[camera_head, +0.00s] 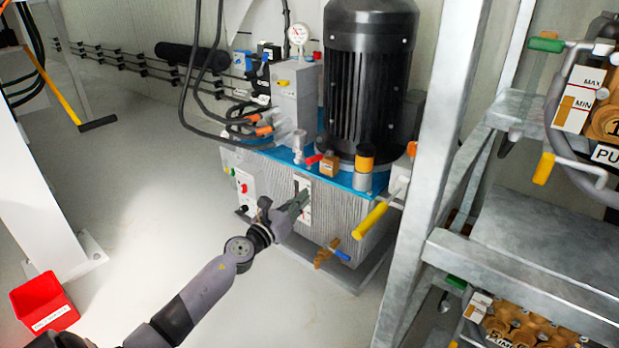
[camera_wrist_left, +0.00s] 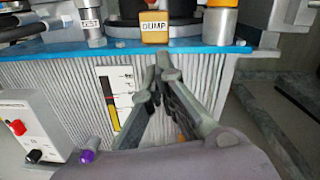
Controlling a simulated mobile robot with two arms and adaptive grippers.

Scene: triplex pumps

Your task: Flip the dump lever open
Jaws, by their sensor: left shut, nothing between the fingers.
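The block labelled DUMP (camera_wrist_left: 154,27) sits on the blue top edge of the pump tank, high in the left wrist view. In the head view a small brass-coloured block (camera_head: 329,165) stands there, with a red lever (camera_head: 314,159) beside it. My left gripper (camera_head: 303,195) is in front of the ribbed tank wall, below the block and apart from it. Its fingers (camera_wrist_left: 165,70) come together at the tips, shut and empty, in the left wrist view. Most of the lever is cut off by the top of the wrist view. My right gripper is not in view.
A black motor (camera_head: 370,80) stands on the tank. A white control box (camera_head: 243,187) is left of my gripper. A yellow-handled lever (camera_head: 370,220) and a grey metal frame (camera_head: 440,150) are to the right. A red bin (camera_head: 45,303) sits on the floor, which is otherwise mostly clear at left.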

